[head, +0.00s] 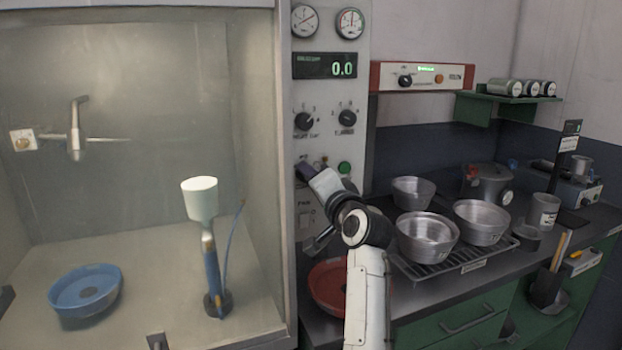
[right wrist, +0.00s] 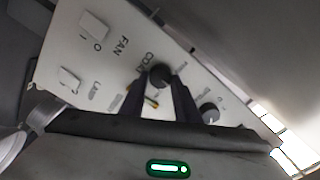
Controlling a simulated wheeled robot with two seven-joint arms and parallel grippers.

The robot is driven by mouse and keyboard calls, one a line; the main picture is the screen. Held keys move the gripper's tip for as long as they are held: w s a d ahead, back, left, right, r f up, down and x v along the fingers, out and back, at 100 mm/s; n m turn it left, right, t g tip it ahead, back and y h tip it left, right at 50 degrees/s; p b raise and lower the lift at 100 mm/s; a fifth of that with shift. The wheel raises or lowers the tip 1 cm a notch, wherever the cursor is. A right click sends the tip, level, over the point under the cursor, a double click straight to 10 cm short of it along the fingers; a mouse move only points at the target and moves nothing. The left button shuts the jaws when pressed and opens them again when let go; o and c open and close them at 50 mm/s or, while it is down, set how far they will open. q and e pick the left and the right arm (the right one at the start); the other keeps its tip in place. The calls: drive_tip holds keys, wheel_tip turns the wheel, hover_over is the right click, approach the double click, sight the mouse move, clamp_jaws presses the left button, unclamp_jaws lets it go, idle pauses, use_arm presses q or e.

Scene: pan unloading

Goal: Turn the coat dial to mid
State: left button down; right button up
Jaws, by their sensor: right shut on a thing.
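The coat dial (right wrist: 160,74) is a dark round knob on the pale control panel (right wrist: 110,62), beside a partly visible label that begins "CO". My right gripper (right wrist: 160,90) is shut on this dial, with one dark finger on either side of it. Its pointer and setting cannot be read. In the head view my right gripper (head: 308,172) reaches the lower part of the panel and hides the dial.
Another knob (right wrist: 209,112) sits near the gripped one. A green button (head: 344,168) and two dials (head: 304,121) are close by on the panel. A booth with a blue pan (head: 86,292) stands at left.

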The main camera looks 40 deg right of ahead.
drive_tip(key=o, duration=1)
drive_tip(key=shift+o, duration=0.2)
drive_tip(key=b+v, duration=0.1)
drive_tip(key=v, duration=0.9)
drive_tip(key=shift+s, duration=0.15)
drive_tip(key=shift+f, duration=0.1)
